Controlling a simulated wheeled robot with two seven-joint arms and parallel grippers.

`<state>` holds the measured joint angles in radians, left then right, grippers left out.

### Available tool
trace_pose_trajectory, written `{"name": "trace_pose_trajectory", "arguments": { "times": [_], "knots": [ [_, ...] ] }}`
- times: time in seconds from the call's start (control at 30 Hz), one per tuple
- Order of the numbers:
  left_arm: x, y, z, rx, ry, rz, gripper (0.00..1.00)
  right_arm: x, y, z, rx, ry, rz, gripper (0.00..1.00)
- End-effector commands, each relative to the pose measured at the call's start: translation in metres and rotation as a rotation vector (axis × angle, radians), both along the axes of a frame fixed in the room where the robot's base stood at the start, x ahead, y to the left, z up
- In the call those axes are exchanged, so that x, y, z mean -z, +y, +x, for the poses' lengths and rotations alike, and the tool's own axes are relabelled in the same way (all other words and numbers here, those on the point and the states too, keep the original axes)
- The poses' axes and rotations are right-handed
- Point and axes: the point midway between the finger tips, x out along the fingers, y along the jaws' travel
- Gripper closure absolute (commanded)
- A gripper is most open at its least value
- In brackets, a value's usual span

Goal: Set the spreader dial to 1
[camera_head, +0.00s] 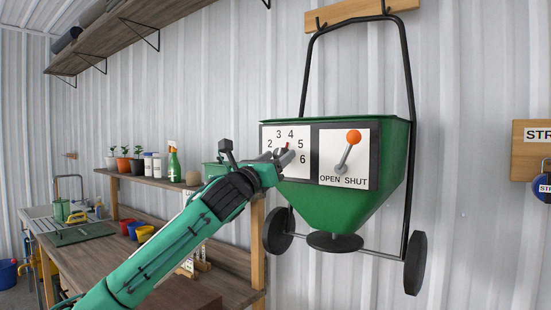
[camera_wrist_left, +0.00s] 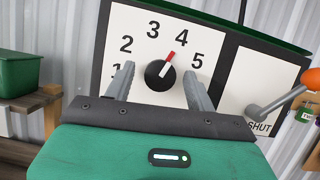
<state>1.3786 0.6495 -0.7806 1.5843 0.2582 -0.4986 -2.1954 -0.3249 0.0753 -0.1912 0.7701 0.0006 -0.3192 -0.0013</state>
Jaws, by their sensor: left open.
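The green spreader (camera_head: 335,205) hangs on the wall, with a white dial plate numbered 1 to 6 on its front. The black round dial knob (camera_wrist_left: 156,77) has a red pointer that aims up and right, at about 4. My left gripper (camera_head: 286,158) is in front of the dial plate and hides much of the knob in the head view. In the left wrist view the left gripper (camera_wrist_left: 160,88) is open, one finger on each side of the knob, with gaps showing. Whether the fingertips reach the plate is unclear. My right gripper is not in view.
An OPEN SHUT lever (camera_head: 349,150) with an orange ball stands right of the dial. A wooden workbench (camera_head: 170,258) and a shelf (camera_head: 165,183) with pots and bottles are at the left. A sign board (camera_head: 530,150) hangs at the right edge.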

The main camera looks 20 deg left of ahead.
Motion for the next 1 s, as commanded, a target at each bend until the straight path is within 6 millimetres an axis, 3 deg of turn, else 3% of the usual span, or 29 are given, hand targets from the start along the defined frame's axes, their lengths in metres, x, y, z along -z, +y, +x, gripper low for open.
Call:
{"name": "trace_pose_trajectory", "arguments": {
  "times": [0.03,0.27,0.67,1.0],
  "knots": [
    [0.0,0.0,0.0,0.0,0.0,0.0,0.44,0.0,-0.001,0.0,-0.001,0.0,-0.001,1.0],
    [0.0,0.0,0.0,0.0,0.0,0.0,0.89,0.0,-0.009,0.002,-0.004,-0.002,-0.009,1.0],
    [-0.001,-0.001,-0.001,0.001,0.023,-0.064,0.89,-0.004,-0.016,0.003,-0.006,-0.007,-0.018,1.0],
    [-0.003,-0.003,-0.001,0.001,0.111,-0.307,0.89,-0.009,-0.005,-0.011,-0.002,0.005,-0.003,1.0]
  ]
}}
